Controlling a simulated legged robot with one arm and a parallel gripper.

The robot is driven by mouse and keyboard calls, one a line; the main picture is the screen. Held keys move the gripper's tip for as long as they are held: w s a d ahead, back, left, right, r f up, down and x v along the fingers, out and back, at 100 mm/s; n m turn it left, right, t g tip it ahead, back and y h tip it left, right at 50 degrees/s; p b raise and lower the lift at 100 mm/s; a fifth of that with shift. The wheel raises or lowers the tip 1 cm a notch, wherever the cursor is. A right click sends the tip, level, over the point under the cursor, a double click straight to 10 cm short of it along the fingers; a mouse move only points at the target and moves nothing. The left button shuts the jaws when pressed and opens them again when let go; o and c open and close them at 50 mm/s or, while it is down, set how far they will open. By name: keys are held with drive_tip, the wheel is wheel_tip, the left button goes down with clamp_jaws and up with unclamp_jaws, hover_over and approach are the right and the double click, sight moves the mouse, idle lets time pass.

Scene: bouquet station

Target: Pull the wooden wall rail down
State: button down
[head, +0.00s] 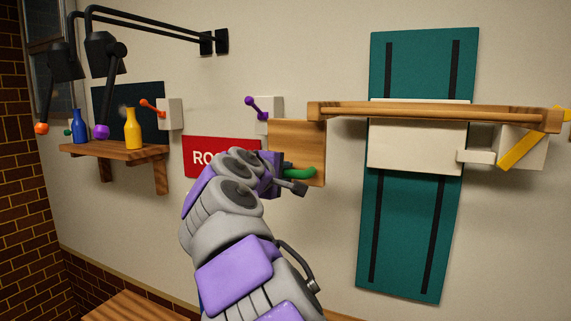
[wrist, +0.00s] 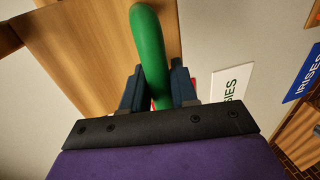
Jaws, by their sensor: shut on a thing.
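The wooden wall rail (head: 430,111) runs level across a teal wall panel (head: 410,230) on the right of the head view. A wooden board (head: 297,140) hangs at its left end, with a green handle (head: 301,173) low on it. My gripper (head: 283,178) is at this handle, in front of the board. In the wrist view, the fingers of my gripper (wrist: 158,92) are shut on the green handle (wrist: 148,45), one on each side. The wooden board (wrist: 95,45) is behind the handle. My arm hides part of the gripper in the head view.
A white block (head: 415,148) sits behind the rail, and a yellow lever (head: 520,150) is at its right end. A shelf (head: 115,150) with blue and yellow bottles is at left. Black jointed arms (head: 150,27) reach out above it. A red sign (head: 215,157) is behind my arm.

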wheel_tip(320, 180, down, 32)
drive_tip(key=b, duration=1.5)
drive_tip(key=shift+a+f, duration=0.2)
drive_tip(key=shift+a, duration=0.05)
